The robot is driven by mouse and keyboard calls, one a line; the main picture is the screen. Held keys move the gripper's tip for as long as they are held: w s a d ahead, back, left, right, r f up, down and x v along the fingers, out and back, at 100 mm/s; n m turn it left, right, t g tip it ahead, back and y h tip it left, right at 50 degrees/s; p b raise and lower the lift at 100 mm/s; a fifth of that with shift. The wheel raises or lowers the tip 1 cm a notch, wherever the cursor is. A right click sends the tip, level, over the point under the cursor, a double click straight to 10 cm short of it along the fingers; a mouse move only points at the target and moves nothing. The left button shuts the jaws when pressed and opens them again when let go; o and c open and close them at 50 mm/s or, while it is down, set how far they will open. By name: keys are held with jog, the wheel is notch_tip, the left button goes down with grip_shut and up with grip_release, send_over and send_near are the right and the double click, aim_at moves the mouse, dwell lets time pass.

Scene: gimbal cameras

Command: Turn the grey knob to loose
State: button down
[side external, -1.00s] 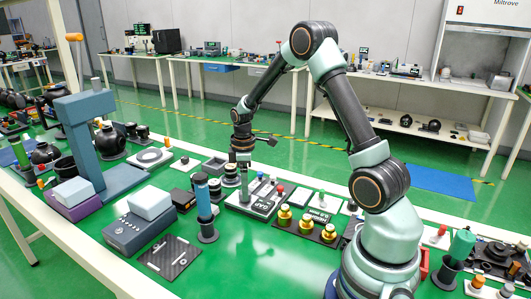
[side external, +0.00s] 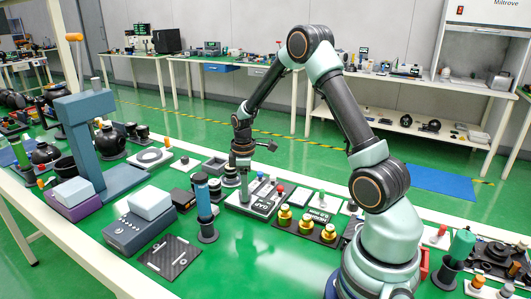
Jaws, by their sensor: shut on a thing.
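My gripper (side external: 244,182) points straight down over the left part of a grey panel (side external: 268,207) marked "GAP" on the green bench. Its fingers are shut on a small grey part there, which I take to be the grey knob. The fingers hide most of it, so its pointer and setting cannot be read. A red-topped post (side external: 280,190) stands on the panel to the right of my gripper.
Several brass knobs (side external: 284,216) stand on a dark plate to the right. A blue-topped cylinder (side external: 204,205) stands close on the left. A blue-grey press frame (side external: 90,140) rises farther left. Bare green bench (side external: 255,262) lies in front.

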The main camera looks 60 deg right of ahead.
jog(key=m, duration=0.8)
jog(key=shift+r+m, duration=0.1)
jog(key=shift+m, duration=0.3)
jog(key=m, duration=0.4)
jog(key=shift+a, duration=0.1)
jog(key=shift+m, duration=2.2)
jog(key=shift+c, duration=1.9)
grip_release()
